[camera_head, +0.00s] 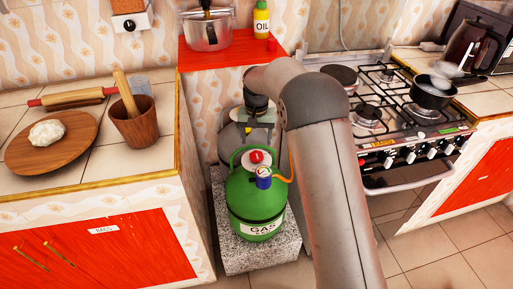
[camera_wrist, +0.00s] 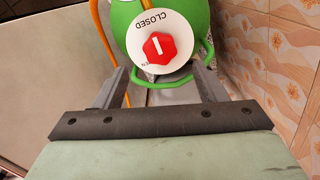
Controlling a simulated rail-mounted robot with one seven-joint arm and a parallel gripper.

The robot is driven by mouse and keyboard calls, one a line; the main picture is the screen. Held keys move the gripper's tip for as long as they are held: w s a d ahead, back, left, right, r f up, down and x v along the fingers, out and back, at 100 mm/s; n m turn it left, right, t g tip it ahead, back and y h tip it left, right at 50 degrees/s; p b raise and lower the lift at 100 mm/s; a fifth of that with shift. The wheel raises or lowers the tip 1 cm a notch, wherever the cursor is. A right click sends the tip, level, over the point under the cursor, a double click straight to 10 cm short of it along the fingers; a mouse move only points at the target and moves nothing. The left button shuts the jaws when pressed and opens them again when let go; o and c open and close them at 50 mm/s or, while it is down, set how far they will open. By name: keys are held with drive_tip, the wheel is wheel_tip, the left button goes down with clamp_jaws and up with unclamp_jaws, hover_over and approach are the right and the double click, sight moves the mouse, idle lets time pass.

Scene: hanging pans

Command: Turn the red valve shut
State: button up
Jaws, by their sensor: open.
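The red valve (camera_head: 257,157) is a knob on top of a green gas cylinder (camera_head: 250,200) labelled GAS, standing between the left counter and the stove. In the wrist view the red valve (camera_wrist: 160,47) is a faceted knob with a white bar, on a white dial (camera_wrist: 141,35). CLOSED is printed on the dial's upper part; lettering near its lower edge is partly hidden. My gripper (camera_wrist: 164,78) is open, its two fingers spread below the knob in that view, with nothing between them.
A small gauge (camera_head: 264,177) with an orange hose sits beside the valve. The cylinder stands on a speckled slab (camera_head: 231,252). A red shelf (camera_head: 225,55) holds a pot and an oil bottle. The stove (camera_head: 400,110) is right; the wooden cup (camera_head: 133,122) is on the left counter.

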wheel_tip(320, 180, up, 10)
drive_tip(key=shift+r+p, duration=0.25)
drive_tip(key=shift+p, duration=0.1)
drive_tip(key=s+d+r+p, duration=0.2)
drive_tip(key=s+d+r, duration=0.25)
drive_tip(key=s, duration=0.25)
drive_tip(key=s+d+r+p, duration=0.2)
drive_tip(key=s+d+r, duration=0.25)
drive_tip(key=s, duration=0.25)
drive_tip(key=s+d+f+p, duration=0.1)
drive_tip(key=s+d, duration=0.3)
drive_tip(key=s, duration=0.7)
drive_tip(key=s+d+f+p, duration=0.2)
drive_tip(key=s+d+p, duration=0.1)
drive_tip(key=s, duration=0.9)
drive_tip(key=shift+d, duration=0.4)
